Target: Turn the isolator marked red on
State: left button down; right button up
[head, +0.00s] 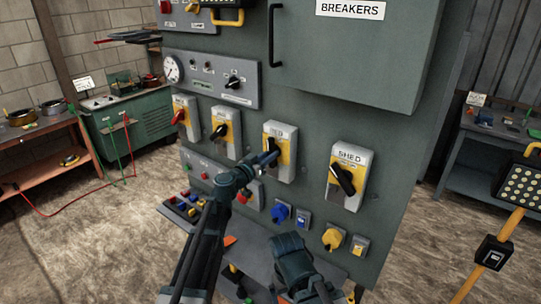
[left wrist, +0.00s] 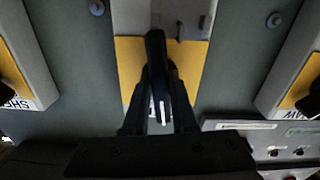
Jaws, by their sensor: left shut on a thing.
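The isolator (head: 284,131) whose label seems to read RED is third from the left in a row on the grey-green panel. It has a pale box and a yellow plate. My left gripper (head: 271,157) is at its front and covers most of its handle in the head view. In the left wrist view, the black handle (left wrist: 157,75) with a white mark stands between the fingers of the left gripper (left wrist: 158,105), which are shut on it. The handle looks nearly upright in that view; its exact setting is unclear. My right gripper's fingers do not show.
Neighbouring isolators stand close: a black-handled one (head: 221,122) to the left, one marked SHED (head: 349,158) to the right, and a red-handled one (head: 181,110) farther left. Below are a blue socket (head: 280,213) and a yellow socket (head: 332,238). A breaker cabinet (head: 350,55) juts out above.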

pick_arm(q)
jog(key=m, duration=0.5)
jog(key=shift+m, duration=0.3)
jog(key=m, duration=0.4)
jog(key=shift+m, duration=0.6)
jog(key=c, duration=0.7)
grip_release()
jog(key=v, duration=1.4)
